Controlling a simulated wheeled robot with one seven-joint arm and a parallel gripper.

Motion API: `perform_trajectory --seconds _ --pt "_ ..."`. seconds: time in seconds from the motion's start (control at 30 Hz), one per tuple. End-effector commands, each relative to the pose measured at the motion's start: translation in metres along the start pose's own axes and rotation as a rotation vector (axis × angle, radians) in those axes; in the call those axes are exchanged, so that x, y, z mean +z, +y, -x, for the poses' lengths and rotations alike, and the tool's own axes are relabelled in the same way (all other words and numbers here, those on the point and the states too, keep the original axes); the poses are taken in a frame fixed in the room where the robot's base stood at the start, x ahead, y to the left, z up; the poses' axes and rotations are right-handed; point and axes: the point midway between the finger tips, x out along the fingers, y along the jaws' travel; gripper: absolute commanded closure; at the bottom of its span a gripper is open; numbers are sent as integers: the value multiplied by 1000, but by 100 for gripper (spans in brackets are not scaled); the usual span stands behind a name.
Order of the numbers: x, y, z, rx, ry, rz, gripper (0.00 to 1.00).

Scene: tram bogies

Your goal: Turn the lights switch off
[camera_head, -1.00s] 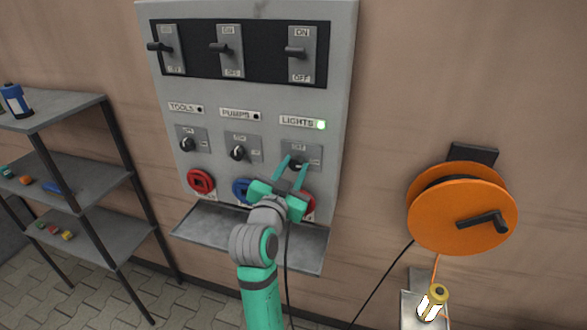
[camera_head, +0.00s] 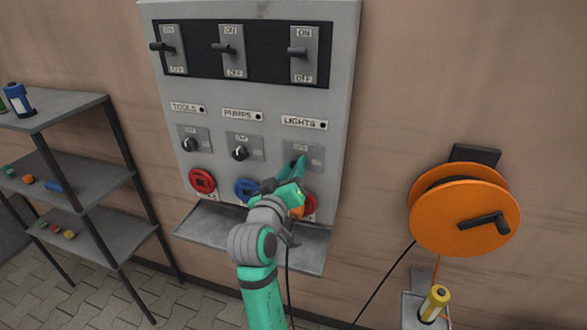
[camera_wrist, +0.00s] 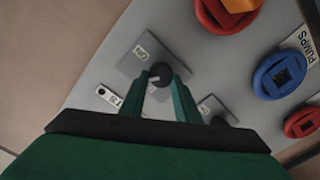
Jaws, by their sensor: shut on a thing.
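The grey panel has a lights rotary switch on a small plate (camera_head: 316,155), below the label LIGHTS (camera_head: 299,121). The indicator lamp (camera_head: 323,125) beside that label is dark. My gripper (camera_head: 299,163) is shut on the black switch knob, and its green fingers mostly hide the knob in the head view. In the wrist view the round dark knob (camera_wrist: 161,74) sits between my fingertips (camera_wrist: 165,84), in front of its grey plate (camera_wrist: 140,56). My gripper is rolled, with the fingers overlapping in the head view.
Left of it are the pumps knob (camera_head: 240,153) and tools knob (camera_head: 190,144). Red (camera_head: 203,181) and blue (camera_head: 246,190) sockets sit below, over a grey ledge (camera_head: 205,229). Lever switches (camera_head: 299,52) are above. An orange cable reel (camera_head: 463,215) is at right, a shelf (camera_head: 60,110) at left.

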Motion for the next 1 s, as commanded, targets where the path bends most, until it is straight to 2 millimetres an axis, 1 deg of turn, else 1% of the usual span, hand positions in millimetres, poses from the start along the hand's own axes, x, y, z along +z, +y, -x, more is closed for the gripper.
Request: perform_trajectory --seconds 0.2,0.5,0.7,1.0 --pt "1 -2 0 -1 -2 203 94" --pt "2 -4 0 -1 -2 432 94" --pt "2 -4 0 -2 -2 528 94" --pt "2 -5 0 -2 -2 588 94"
